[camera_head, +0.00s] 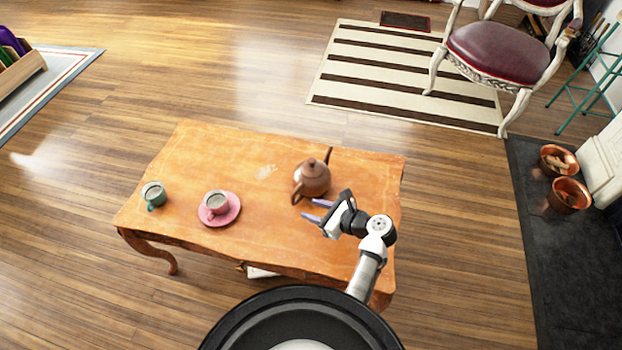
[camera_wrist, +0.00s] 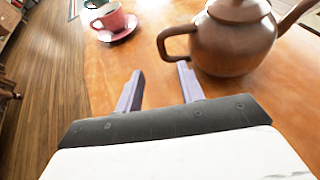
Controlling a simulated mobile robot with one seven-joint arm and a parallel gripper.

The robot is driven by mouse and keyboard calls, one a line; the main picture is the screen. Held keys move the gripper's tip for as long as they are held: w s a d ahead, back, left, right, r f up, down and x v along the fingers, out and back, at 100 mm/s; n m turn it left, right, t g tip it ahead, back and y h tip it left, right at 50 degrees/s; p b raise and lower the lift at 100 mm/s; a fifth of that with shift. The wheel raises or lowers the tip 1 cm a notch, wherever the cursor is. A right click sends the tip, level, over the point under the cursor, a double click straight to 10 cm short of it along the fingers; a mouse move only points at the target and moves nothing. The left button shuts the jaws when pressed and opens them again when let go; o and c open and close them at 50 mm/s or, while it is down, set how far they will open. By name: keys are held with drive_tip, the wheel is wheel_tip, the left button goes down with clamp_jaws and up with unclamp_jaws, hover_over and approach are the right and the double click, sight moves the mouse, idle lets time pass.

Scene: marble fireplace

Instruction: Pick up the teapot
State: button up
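A brown teapot (camera_head: 314,179) stands upright on the wooden table (camera_head: 262,244), right of its middle. Its handle faces the near left and its spout points to the far right. It also shows large at the upper right of the wrist view (camera_wrist: 232,45). My gripper (camera_head: 315,210) is just on the near side of the teapot. Its two purple fingers are apart with nothing between them, as the wrist view (camera_wrist: 160,85) shows. The fingertips lie close to the handle; whether they touch it I cannot tell, but the handle is not between them.
A pink cup (camera_head: 216,201) on a pink saucer (camera_head: 232,215) stands left of the teapot. A green cup (camera_head: 153,194) stands near the table's left end. The table between the saucer and teapot is clear. A chair (camera_head: 497,50) stands beyond on a striped rug (camera_head: 350,70).

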sight(294, 201)
drive_tip(key=x, duration=0.5)
drive_tip(key=shift+w+r+x, duration=0.1)
drive_tip(key=shift+r+x, duration=0.05)
drive_tip(key=shift+x, duration=0.75)
drive_tip(key=shift+w+r+x, duration=0.1)
drive_tip(key=shift+x, duration=0.75)
drive_tip(key=shift+w+r+x, duration=0.1)
drive_tip(key=shift+r+x, duration=0.05)
drive_tip(key=shift+x, duration=0.75)
clamp_jaws()
drive_tip(key=shift+r+p, duration=0.1)
drive_tip(key=shift+p, duration=0.2)
